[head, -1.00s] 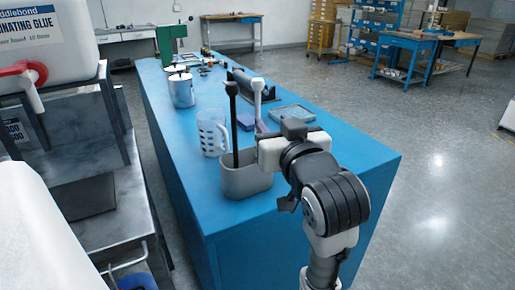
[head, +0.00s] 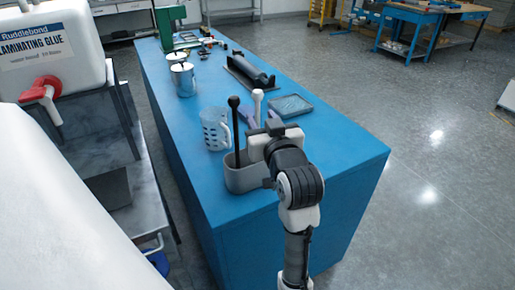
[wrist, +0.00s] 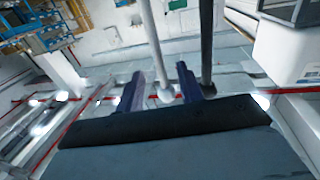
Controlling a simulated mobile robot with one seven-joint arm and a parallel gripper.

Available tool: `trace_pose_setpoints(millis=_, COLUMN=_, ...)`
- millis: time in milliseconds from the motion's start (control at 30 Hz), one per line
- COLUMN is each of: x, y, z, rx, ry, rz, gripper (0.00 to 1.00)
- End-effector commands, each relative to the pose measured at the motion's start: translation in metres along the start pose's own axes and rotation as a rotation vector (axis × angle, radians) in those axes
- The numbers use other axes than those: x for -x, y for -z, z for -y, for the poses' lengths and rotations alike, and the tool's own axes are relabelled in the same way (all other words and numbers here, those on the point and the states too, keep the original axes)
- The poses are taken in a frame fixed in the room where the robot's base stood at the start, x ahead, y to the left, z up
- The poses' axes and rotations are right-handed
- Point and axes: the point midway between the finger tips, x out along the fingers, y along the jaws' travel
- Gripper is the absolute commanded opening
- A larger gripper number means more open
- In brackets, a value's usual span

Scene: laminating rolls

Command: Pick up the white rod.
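The white rod (head: 257,97) stands upright with a rounded top in a grey holder (head: 245,180), beside a black rod (head: 235,128). My gripper (head: 274,142) is at the holder's right side and hides the lower part of the white rod in the head view. In the wrist view, my gripper (wrist: 161,75) has two dark fingers spread apart. The white rod (wrist: 154,42) passes between them, with gaps visible on both sides. The dark rod (wrist: 206,38) is just outside the right finger.
A clear perforated jug (head: 214,130) stands just behind the holder on the blue bench (head: 190,150). A shallow tray (head: 290,106) and a black roller device (head: 250,75) lie farther back. Metal cans (head: 183,80) stand at the back left. The bench's front right is clear.

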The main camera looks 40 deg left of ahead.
Motion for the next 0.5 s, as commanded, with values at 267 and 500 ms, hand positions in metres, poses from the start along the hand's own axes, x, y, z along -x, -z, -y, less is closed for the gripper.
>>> trace_pose_setpoints(millis=267, x=-0.029, y=0.009, z=0.001, rx=-0.002, ry=0.001, rz=0.003, gripper=0.37)
trace_pose_setpoints(millis=500, x=-0.055, y=0.007, z=0.001, rx=0.000, ry=-0.001, rz=0.001, gripper=0.37)
